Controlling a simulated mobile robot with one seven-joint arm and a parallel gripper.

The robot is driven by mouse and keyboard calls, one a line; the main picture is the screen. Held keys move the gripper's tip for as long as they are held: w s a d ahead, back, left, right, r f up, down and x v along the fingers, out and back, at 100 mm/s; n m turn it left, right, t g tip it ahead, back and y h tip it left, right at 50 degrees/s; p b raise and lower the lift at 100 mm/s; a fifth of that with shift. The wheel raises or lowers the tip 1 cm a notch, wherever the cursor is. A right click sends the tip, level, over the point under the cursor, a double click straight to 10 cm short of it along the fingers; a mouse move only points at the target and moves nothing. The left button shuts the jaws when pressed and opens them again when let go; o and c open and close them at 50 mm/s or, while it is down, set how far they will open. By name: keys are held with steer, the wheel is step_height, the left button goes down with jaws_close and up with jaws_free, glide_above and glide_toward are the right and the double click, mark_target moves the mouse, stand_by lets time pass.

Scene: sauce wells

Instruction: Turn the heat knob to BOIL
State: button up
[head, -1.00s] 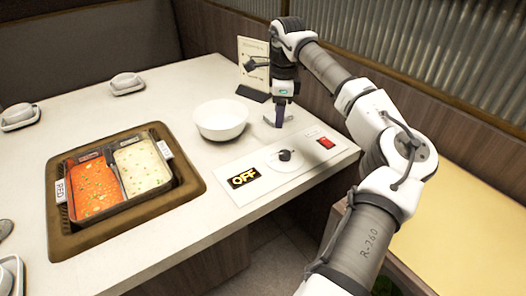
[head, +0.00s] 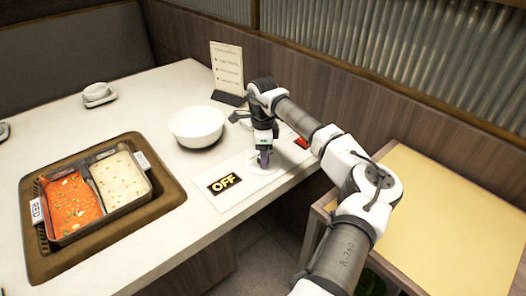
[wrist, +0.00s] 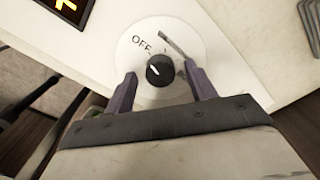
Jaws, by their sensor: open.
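The heat knob (wrist: 160,70) is a small black dial with a white pointer mark on a round white plate (wrist: 138,32). Its pointer is turned toward the side of the printed OFF label (wrist: 141,43). The display (head: 224,183) on the white panel reads OFF in yellow. My gripper (wrist: 160,84) is open, with one purple finger on each side of the knob in the wrist view. I cannot tell whether the fingers touch it. In the head view my gripper (head: 263,165) points down over the plate and hides the knob. No BOIL label is readable.
A white bowl (head: 198,127) stands beside the panel. A menu stand (head: 227,72) is behind it. A red switch (head: 301,142) is partly behind my arm. The split pot (head: 97,190) of red and pale broth is set in the table at left.

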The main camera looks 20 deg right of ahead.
steer(key=shift+f, duration=0.15)
steer(key=shift+c, duration=0.5)
steer(key=c, duration=0.9)
